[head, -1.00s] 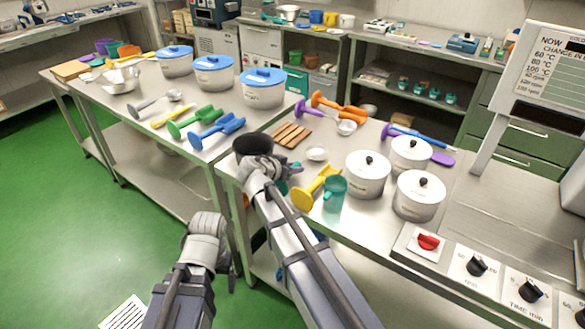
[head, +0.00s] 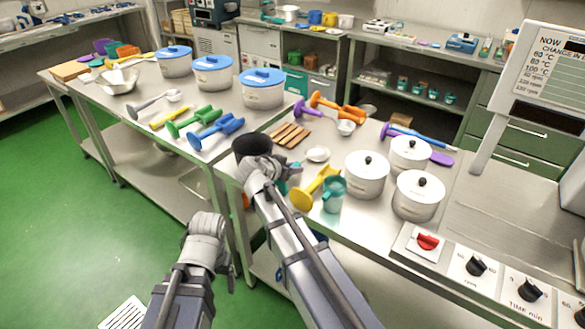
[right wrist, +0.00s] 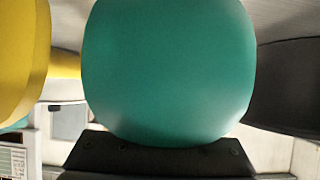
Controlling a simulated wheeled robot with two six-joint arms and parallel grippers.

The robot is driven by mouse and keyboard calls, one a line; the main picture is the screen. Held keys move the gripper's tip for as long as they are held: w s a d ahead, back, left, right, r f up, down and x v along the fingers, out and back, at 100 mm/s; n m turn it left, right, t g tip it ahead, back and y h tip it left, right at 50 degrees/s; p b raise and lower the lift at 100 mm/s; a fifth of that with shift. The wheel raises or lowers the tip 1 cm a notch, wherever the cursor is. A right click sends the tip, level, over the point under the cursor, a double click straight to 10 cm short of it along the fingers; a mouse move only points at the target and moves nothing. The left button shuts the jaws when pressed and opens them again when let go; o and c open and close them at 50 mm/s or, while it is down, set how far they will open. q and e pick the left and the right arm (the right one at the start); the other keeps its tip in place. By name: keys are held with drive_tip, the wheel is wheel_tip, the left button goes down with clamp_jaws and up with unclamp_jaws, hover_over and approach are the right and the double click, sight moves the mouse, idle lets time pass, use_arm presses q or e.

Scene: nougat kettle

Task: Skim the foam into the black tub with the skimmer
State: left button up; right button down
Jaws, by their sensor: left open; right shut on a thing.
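The black tub (head: 252,146) stands at the near left corner of the right-hand table. My right gripper (head: 286,172) is just right of it, largely hidden by my own wrist. It is shut on a teal thing, seen as a small bit in the head view. That teal thing (right wrist: 168,70) fills the middle of the right wrist view; its full shape is hidden, so I cannot tell whether it is the skimmer. My left gripper (head: 231,266) is low, over the floor left of the table, open and empty. I cannot make out any foam.
A teal mug (head: 333,194) and a yellow tool (head: 315,188) are close right of my right gripper. White lidded pots (head: 367,176) stand beyond. A wooden slatted rest (head: 290,135) and a small white dish (head: 318,154) lie behind. Blue-lidded pots (head: 263,90) stand on the left table.

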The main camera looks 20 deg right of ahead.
drive_tip(key=shift+s+d+f, duration=0.15)
drive_tip(key=shift+d+f, duration=0.05)
idle(0.3)
drive_tip(key=shift+r+p, duration=0.35)
drive_tip(key=shift+p, duration=0.25)
drive_tip(key=r+p, duration=0.4)
drive_tip(key=shift+w+r, duration=0.1)
drive_tip(key=shift+w, duration=0.2)
